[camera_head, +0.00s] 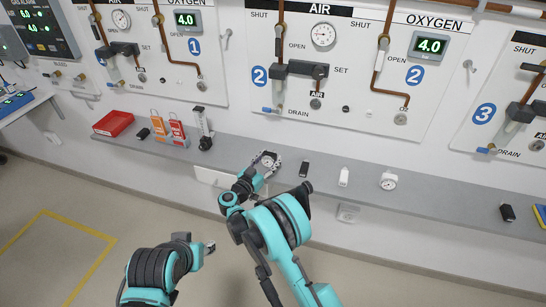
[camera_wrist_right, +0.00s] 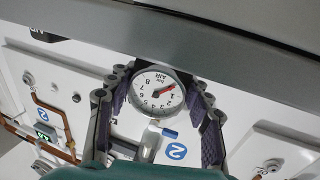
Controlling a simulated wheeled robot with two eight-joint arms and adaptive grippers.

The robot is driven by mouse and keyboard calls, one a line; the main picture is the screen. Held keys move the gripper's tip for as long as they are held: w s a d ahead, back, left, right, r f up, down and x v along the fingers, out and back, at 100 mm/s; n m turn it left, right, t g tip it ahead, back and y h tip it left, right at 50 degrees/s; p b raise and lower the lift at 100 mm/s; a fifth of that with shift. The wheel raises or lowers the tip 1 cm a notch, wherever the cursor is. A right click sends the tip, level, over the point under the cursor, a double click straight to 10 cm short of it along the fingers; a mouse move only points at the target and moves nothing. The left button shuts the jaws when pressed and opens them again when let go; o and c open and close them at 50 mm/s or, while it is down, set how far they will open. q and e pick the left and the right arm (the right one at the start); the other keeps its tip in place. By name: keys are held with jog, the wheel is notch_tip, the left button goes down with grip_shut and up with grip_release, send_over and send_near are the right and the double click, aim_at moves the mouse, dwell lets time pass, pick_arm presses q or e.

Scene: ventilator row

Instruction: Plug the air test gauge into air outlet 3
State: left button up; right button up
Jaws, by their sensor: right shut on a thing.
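My right gripper (camera_head: 266,163) is shut on a round white-faced gauge, the air test gauge (camera_head: 269,160), just above the shelf edge below panel 2. In the right wrist view the gauge (camera_wrist_right: 157,92) sits between the two fingers, its dial upside down, marked "bar AIR", with a red needle.
The grey shelf (camera_head: 440,194) runs below the panels. On it stand a red tray (camera_head: 113,123), orange-and-white boxes (camera_head: 168,130), a flowmeter (camera_head: 203,128), a black item (camera_head: 304,168), a white bottle (camera_head: 344,177), another gauge (camera_head: 388,181) and a black item (camera_head: 507,213). The floor in front is clear.

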jog(key=s+d+b+v, duration=0.1)
jog(key=v, duration=0.9)
jog(key=shift+s+d, duration=0.15)
jog(key=shift+d, duration=0.1)
dwell(0.3)
